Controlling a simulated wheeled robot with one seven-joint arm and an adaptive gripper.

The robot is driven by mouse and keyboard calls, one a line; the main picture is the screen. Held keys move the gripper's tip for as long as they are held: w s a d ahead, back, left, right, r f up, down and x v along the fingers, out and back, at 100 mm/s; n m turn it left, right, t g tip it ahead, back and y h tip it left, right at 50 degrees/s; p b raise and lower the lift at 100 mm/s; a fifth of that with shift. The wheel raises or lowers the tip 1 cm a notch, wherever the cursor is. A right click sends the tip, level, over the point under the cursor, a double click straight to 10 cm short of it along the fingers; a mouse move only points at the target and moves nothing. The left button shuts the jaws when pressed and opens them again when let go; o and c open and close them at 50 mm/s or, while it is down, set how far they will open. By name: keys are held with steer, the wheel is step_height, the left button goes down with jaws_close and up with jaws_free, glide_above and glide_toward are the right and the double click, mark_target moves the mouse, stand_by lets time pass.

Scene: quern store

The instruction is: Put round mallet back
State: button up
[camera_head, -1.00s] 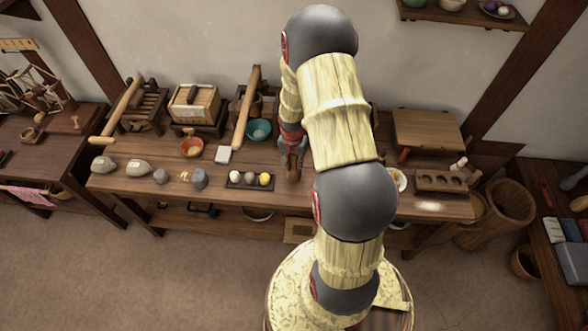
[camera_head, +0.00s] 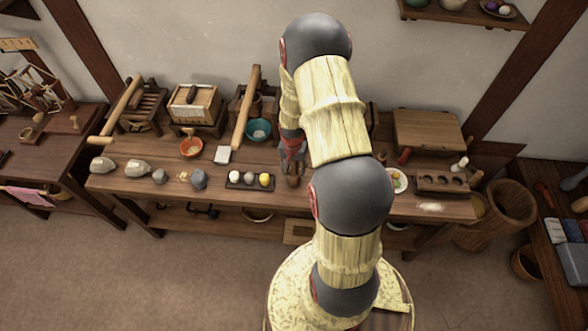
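The fingers are too small and too covered by my arm to read. A wooden block with several round hollows (camera_head: 428,183) stands at the bench's right end. No other thing shows clearly as a round mallet.
A plate (camera_head: 398,181) and a wooden board (camera_head: 428,130) are to the right. My arm hides the bench between.

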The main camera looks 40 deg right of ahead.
steer(key=r, duration=0.4)
steer(key=r+p, duration=0.1)
steer(key=r, duration=0.3)
steer(key=r+p, duration=0.1)
steer(key=r, duration=0.3)
steer(key=shift+s+a, duration=0.15)
steer(key=shift+a, duration=0.2)
steer(key=a+r+n+t, duration=0.1)
steer(key=a+r+n, duration=0.2)
steer(key=a+r, duration=0.5)
steer(key=a+r+n+t, duration=0.15)
steer(key=a+r, duration=0.35)
steer(key=r, duration=0.8)
steer(key=s+a+r+n+t, duration=0.2)
steer(key=s+a+r+n, duration=0.5)
steer(key=s+a+r, duration=0.5)
steer(key=shift+s+a+r+t+y, duration=0.3)
steer(key=shift+s+a+t+y, duration=0.15)
steer(key=shift+s, duration=0.55)
steer(key=shift+f+n, duration=0.1)
steer(key=shift+n, duration=0.15)
